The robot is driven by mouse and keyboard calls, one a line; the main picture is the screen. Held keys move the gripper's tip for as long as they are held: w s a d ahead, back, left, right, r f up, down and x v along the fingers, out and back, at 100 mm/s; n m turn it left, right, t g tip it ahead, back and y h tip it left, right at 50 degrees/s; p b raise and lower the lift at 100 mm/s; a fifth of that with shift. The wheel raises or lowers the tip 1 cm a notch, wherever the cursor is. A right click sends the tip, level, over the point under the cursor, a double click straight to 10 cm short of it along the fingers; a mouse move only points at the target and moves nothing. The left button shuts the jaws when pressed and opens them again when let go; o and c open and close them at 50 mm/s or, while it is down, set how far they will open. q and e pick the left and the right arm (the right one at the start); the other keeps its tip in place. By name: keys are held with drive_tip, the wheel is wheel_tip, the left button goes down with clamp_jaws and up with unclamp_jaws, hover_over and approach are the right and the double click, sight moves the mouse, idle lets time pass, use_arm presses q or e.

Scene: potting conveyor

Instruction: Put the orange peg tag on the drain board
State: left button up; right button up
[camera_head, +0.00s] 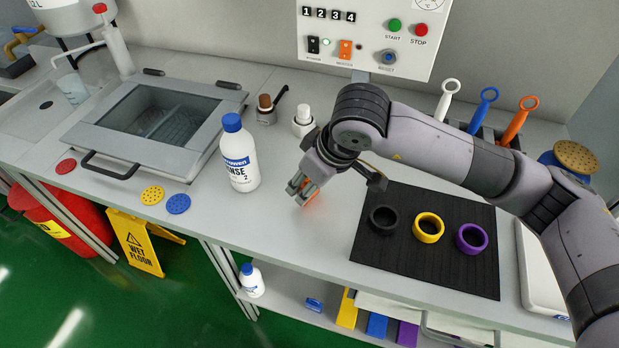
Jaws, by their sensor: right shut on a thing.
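My right gripper (303,193) reaches in from the right and points down over the bare counter, left of the drain board. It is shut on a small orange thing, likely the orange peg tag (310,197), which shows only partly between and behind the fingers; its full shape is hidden. The drain board, a dark ribbed board (395,259), lies flat at the front right of the counter. A black ring (383,220), a yellow ring (429,227) and a purple ring (472,238) lie on it. My left gripper is not in view.
A white bottle with a blue cap (239,158) stands left of the gripper. Small jars (303,122) stand behind it. A rack at the back holds white, blue and orange (516,122) ring-handled tools. Perforated discs (152,195) lie front left, near a lidded basin (150,120).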

drive_tip(key=shift+f, duration=0.1)
drive_tip(key=o, duration=1.1)
drive_tip(key=shift+c, duration=0.2)
drive_tip(key=shift+r, duration=0.25)
drive_tip(key=b+v, duration=0.1)
drive_tip(key=v, duration=1.1)
drive_tip(key=shift+a, duration=0.1)
